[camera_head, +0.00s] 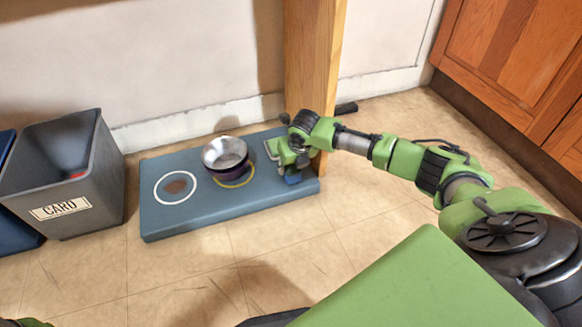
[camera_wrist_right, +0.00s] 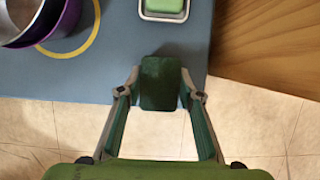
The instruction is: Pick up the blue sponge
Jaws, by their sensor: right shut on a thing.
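My right gripper (camera_head: 290,163) is over the right end of the blue-grey mat (camera_head: 190,220). A small blue block, the blue sponge (camera_head: 293,179), shows just under its fingers. In the right wrist view, my right gripper (camera_wrist_right: 160,90) is shut on the sponge (camera_wrist_right: 160,84), which looks dark green there and sits between the two fingertips, over the mat's edge. Whether it touches the mat is unclear. My left gripper is not in view.
A metal bowl with a purple outside (camera_head: 225,155) stands on the mat near a yellow ring (camera_head: 236,183). A white tray with a green block (camera_wrist_right: 164,8) lies beyond the gripper. A wooden post (camera_head: 312,70) stands close by. A grey CARD bin (camera_head: 60,180) is left.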

